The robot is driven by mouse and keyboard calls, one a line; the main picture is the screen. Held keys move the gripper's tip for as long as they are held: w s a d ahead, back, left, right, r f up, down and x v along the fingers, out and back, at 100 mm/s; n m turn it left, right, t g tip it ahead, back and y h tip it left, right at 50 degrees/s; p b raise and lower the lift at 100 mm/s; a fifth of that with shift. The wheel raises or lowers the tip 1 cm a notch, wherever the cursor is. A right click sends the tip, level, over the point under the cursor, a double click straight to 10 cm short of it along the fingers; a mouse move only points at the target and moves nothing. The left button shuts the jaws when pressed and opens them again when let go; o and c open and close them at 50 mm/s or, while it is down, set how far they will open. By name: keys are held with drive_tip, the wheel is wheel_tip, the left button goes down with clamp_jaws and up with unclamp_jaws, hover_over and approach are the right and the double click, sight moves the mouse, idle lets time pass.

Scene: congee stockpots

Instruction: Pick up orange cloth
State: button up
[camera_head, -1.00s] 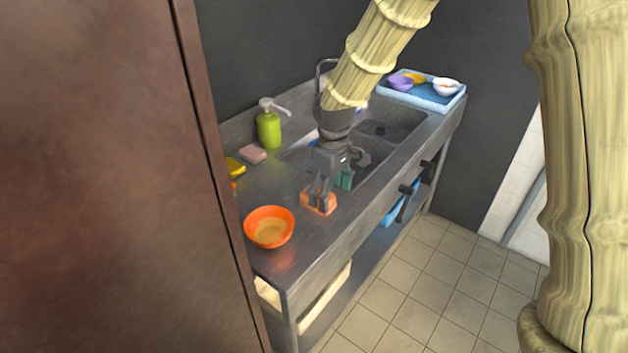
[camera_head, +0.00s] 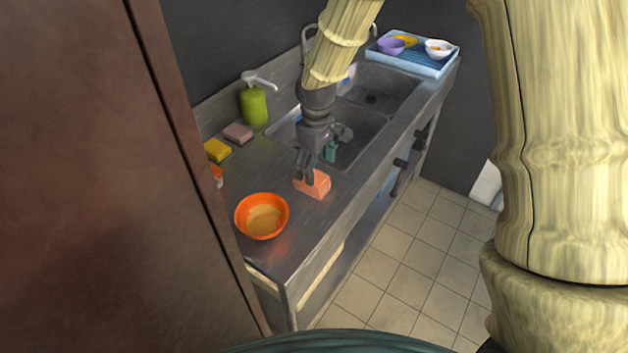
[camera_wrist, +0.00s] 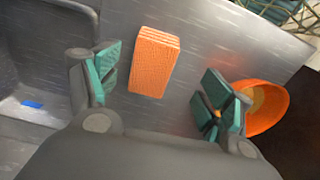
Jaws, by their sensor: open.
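The orange cloth (camera_head: 316,184) is a folded, textured block lying on the steel counter near its front edge. In the wrist view the cloth (camera_wrist: 154,61) lies ahead of my gripper (camera_wrist: 160,88), within the gap between the fingers and nearer the left one. My gripper is open, with teal pads on both fingers and nothing between them in its grasp. In the head view my gripper (camera_head: 306,180) is just above and beside the cloth, hiding part of its left side. I cannot tell from these views how high it is above the counter.
An orange bowl (camera_head: 262,216) stands left of the cloth, close to the right finger in the wrist view. A green soap bottle (camera_head: 254,104), pink block (camera_head: 238,132) and yellow sponge (camera_head: 217,150) line the back. The sink (camera_head: 345,135) lies behind; a blue tray (camera_head: 415,58) holds bowls.

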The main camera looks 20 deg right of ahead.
sight(322, 185)
drive_tip(key=w+f, duration=0.1)
drive_tip(key=f, duration=0.1)
drive_tip(key=w+f+p, duration=0.1)
drive_tip(key=w, duration=0.1)
drive_tip(key=shift+a+f, duration=0.15)
drive_tip(key=shift+f, duration=0.2)
drive_tip(key=shift+s+f+p, duration=0.15)
drive_tip(key=shift+f+p, duration=0.15)
drive_tip(key=shift+p, duration=0.05)
drive_tip(key=shift+s+f+p, duration=0.35)
drive_tip(key=shift+s+f, duration=0.35)
drive_tip(key=shift+s, duration=0.05)
drive_tip(key=shift+w+f, duration=0.6)
drive_tip(key=shift+f, duration=0.15)
drive_tip(key=shift+s+r, duration=0.25)
drive_tip(key=shift+s, duration=0.1)
drive_tip(key=shift+c, duration=0.6)
drive_tip(key=c, duration=1)
